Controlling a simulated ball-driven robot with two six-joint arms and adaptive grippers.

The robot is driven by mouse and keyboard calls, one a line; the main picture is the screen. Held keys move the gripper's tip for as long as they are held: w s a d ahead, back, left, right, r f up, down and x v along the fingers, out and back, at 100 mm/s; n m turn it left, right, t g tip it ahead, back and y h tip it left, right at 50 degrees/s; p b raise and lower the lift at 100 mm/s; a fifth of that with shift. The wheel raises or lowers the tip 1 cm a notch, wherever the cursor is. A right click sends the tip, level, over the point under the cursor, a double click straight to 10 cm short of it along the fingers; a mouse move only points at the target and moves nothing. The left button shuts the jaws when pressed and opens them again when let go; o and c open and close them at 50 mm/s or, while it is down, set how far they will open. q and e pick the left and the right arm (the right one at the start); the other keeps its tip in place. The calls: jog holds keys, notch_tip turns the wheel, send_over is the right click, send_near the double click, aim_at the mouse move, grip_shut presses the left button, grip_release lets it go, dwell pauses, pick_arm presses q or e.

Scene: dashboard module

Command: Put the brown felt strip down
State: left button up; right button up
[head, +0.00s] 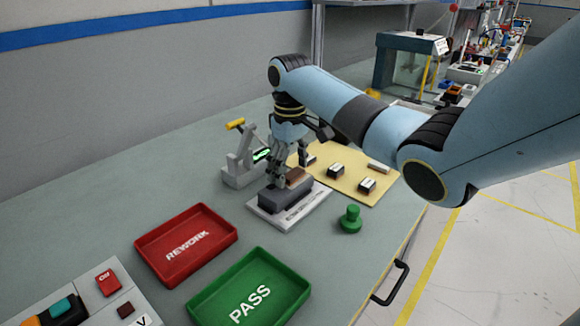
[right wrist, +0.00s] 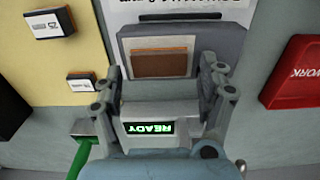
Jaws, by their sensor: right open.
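The brown felt strip (right wrist: 158,64) lies at the dark grey block in the right wrist view, framed by the block's edges. In the head view a brown piece (head: 298,176) shows beside my right gripper, at the back of the dark grey block (head: 290,200). My right gripper (head: 279,178) is open, pointing down at the block. In the right wrist view its two fingers (right wrist: 160,74) stand apart on either side of the strip, with a gap visible on both sides. The fingers partly hide the block in the head view. My left gripper is not in view.
The block sits on a white plate (head: 308,212). A lever device with a READY display (head: 262,154) stands close behind. A yellow mat (head: 350,180) with small parts, a green knob (head: 350,220), a red REWORK tray (head: 228,238) and a green PASS tray (head: 297,284) surround it.

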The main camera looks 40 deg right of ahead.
notch_tip(320, 180, up, 12)
jog(key=p, duration=0.1)
jog(key=shift+r, duration=0.2)
jog(key=shift+f, duration=0.1)
dwell(0.5)
